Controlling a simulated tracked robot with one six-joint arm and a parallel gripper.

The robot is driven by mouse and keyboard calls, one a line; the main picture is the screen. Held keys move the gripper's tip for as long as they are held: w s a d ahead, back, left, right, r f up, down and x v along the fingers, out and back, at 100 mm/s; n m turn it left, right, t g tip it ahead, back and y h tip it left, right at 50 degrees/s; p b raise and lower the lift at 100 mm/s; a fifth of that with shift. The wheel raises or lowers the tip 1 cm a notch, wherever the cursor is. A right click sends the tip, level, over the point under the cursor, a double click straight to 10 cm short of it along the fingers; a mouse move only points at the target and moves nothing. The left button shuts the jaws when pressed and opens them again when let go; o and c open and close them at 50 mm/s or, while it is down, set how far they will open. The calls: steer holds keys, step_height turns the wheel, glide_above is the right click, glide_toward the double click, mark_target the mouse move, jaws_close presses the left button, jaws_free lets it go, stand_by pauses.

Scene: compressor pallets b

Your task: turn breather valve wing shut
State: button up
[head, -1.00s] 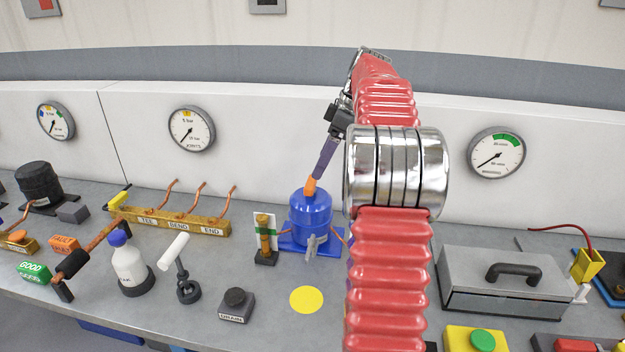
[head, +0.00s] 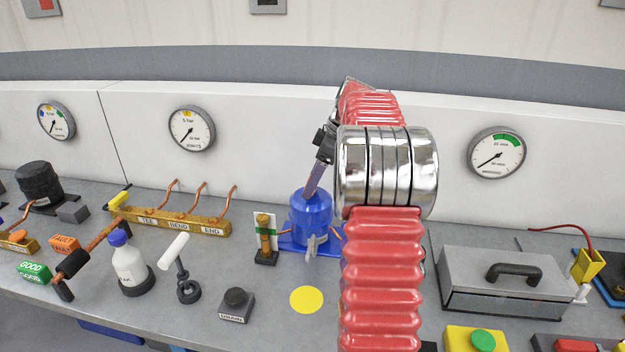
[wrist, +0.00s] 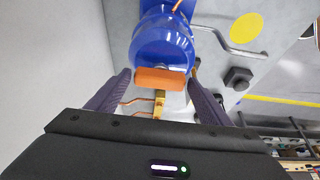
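The blue compressor (head: 311,212) stands upright on its blue base on the bench. An orange wing (wrist: 160,79), apparently the breather valve wing, sits at its top in the wrist view. My gripper (wrist: 161,72) is open, with one dark purple finger on each side of the orange wing. Narrow gaps show between the wing and the fingers. In the head view my gripper (head: 309,191) points down at the compressor's top and hides the orange wing.
A small orange-brown fitting with a green-and-white card (head: 265,235) stands just left of the compressor. A yellow disc (head: 307,299) lies in front. A grey lidded box (head: 505,280) stands right. A brass manifold (head: 178,220) is further left.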

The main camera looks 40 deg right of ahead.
steer(key=c, duration=0.7)
steer(key=shift+a, duration=0.25)
steer(key=shift+c, duration=0.5)
steer(key=shift+d, duration=0.15)
